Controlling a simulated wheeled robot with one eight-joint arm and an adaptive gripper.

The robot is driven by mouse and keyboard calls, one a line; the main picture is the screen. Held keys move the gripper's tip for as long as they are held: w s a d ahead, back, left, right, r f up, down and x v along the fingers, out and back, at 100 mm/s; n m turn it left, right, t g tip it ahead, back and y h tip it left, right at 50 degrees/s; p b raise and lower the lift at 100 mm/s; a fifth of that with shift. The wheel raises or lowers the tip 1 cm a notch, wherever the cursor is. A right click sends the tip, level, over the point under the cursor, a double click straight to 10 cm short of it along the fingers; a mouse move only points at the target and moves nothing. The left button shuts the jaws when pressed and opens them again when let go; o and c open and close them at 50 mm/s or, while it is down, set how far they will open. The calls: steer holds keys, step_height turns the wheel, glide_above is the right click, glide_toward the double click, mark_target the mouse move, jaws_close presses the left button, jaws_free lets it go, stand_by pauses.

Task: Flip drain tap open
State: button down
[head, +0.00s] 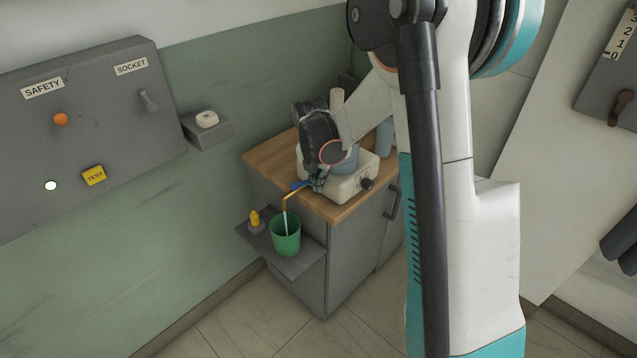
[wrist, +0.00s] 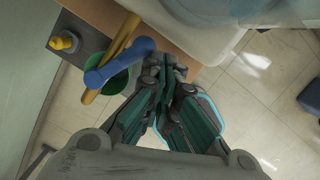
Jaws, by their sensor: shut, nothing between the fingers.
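The drain tap has a brass spout (head: 286,198) and a blue lever (head: 299,186), at the front edge of the white appliance (head: 347,187). A thin pale stream (head: 285,222) runs from the spout down into a green cup (head: 285,240). In the wrist view the blue lever (wrist: 120,62) lies slantwise across the brass pipe (wrist: 110,58), above the cup (wrist: 120,82). My gripper (head: 318,181) is shut and empty, just right of the lever. In the wrist view its fingertips (wrist: 168,76) are near the lever's right end; I cannot tell whether they touch.
The appliance stands on a wooden-topped cabinet (head: 265,157). The cup stands on a low grey shelf (head: 293,265) with a yellow object (head: 254,219). A grey safety panel (head: 110,125) is on the left wall. The floor in front is clear.

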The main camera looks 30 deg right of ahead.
steer(key=shift+a, duration=0.1)
steer(key=shift+w+a, duration=0.2)
steer(key=shift+a, duration=0.5)
